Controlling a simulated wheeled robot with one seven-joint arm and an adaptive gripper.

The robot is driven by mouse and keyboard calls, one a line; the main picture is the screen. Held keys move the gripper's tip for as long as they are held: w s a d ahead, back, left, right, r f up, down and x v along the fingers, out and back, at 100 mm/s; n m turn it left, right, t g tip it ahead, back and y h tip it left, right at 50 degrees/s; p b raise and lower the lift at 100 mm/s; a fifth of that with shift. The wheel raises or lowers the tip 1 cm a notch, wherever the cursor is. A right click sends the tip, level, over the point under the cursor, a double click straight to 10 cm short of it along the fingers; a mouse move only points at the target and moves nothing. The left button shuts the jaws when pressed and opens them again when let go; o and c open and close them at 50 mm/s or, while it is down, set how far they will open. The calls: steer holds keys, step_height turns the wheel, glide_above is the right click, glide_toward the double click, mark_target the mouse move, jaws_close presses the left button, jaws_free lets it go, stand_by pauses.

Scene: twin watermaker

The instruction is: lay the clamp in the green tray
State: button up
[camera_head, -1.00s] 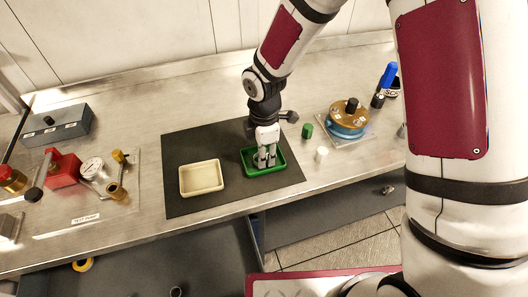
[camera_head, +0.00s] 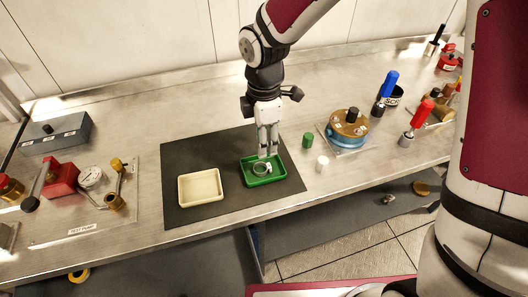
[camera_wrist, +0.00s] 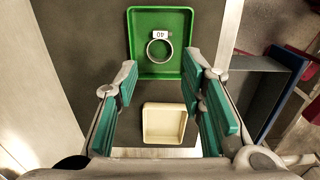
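The clamp (camera_wrist: 159,48) is a silver ring with a white tag marked 40. It lies flat in the green tray (camera_wrist: 136,58), on the tray's floor. In the head view the clamp (camera_head: 261,169) and the green tray (camera_head: 284,175) also show, on the dark mat. My gripper (camera_wrist: 166,85) is open and empty, with its teal finger pads wide apart. In the head view my gripper (camera_head: 267,152) hangs just above the back part of the tray, apart from the clamp.
A cream tray (camera_head: 200,188) stands left of the green tray on the dark mat (camera_head: 190,151). A green cap (camera_head: 307,140) and a white cap (camera_head: 322,163) stand to the right, near a blue and brass housing (camera_head: 348,130). A test pump (camera_head: 90,178) is at the left.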

steer(key=shift+r, duration=1.4)
steer(key=s+d+r+m+t, duration=0.3)
steer(key=s+d+r+m, duration=0.3)
steer(key=d+r+m, duration=0.5)
steer(key=s+d+r+m+t, duration=0.1)
steer(key=s+d+r+m, duration=0.2)
steer(key=s+m, duration=0.2)
steer(key=s+d+r+m+t, duration=0.1)
steer(key=s+d+r+m, duration=0.2)
steer(key=s, duration=0.4)
steer(key=shift+s+d+r+m, duration=0.2)
steer(key=shift+d+r+m, duration=0.25)
steer(key=shift+m, duration=0.65)
